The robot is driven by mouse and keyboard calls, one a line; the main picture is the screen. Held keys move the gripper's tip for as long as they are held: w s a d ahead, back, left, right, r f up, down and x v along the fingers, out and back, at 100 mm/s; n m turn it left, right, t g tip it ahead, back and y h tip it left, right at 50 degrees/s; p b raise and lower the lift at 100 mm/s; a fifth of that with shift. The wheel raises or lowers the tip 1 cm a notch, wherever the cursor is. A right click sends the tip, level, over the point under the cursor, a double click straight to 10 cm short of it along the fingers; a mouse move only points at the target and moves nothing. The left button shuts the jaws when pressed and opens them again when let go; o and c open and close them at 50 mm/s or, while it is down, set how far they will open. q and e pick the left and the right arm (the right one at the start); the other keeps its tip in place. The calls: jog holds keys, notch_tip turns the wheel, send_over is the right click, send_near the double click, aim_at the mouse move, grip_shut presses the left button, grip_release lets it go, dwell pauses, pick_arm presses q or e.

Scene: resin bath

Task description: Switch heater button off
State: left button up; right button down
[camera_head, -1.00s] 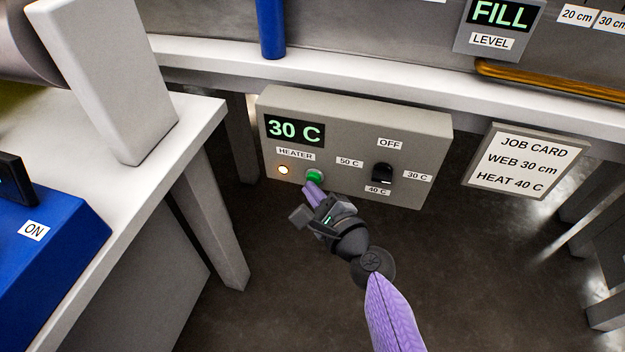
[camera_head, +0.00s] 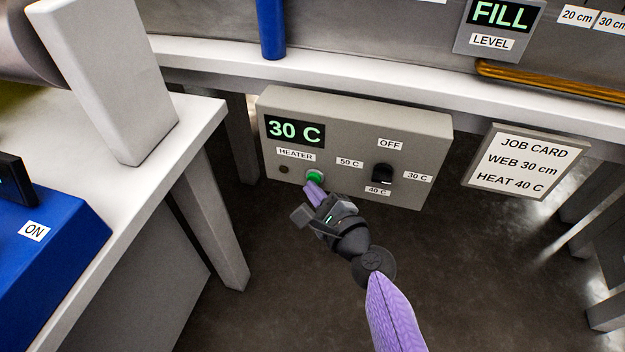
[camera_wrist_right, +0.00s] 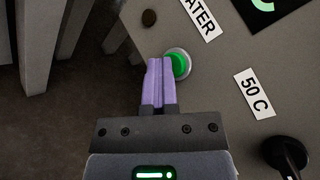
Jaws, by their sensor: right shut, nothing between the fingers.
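The green heater button (camera_head: 314,176) is on the grey control box (camera_head: 340,118), below the HEATER label (camera_head: 295,155). It also shows in the right wrist view (camera_wrist_right: 179,65). The small round lamp (camera_head: 284,170) left of the button is dark; it also shows in the wrist view (camera_wrist_right: 149,18). The display (camera_head: 294,131) reads 30 C. My right gripper (camera_head: 313,188) is shut and empty, its purple fingertips right at the lower edge of the button. I cannot tell whether they touch it. My left gripper is not in view.
A black knob (camera_head: 382,173) on the same box has OFF, 30 C, 40 C and 50 C labels around it. A job card (camera_head: 517,161) hangs at the right and reads HEAT 40 C. A white table (camera_head: 190,118) stands at the left.

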jog(key=s+a+p, duration=0.1)
jog(key=s+a, duration=0.1)
jog(key=s, duration=0.3)
jog(key=shift+s, duration=0.35)
dwell(2.0)
